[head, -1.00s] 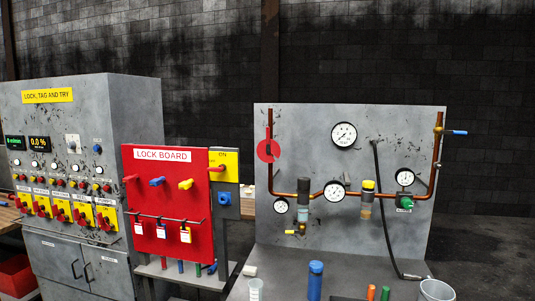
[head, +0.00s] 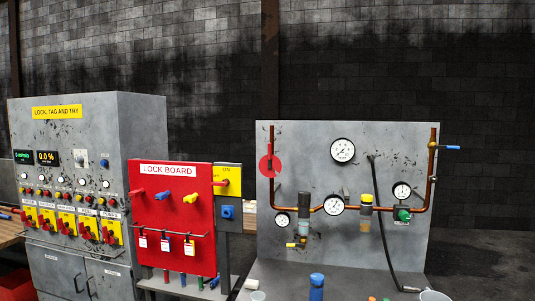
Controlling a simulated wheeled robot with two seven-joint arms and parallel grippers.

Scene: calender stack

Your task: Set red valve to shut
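The red valve (head: 270,166) shows as a red disc on the vertical copper pipe at the left side of the grey pipe panel (head: 400,135). The disc appears to face me, with the pipe running above and below it. Its exact handle position is too small to tell. Neither of my grippers is in view, so nothing shows near the valve.
A red lock board (head: 175,225) stands left of the panel, beside a yellow switch plate (head: 228,180). A grey control cabinet (head: 140,130) is at the far left. Gauges, a blue-handled valve (head: 450,147) and a black hose (head: 383,225) are on the panel. A blue cylinder (head: 317,288) stands in front.

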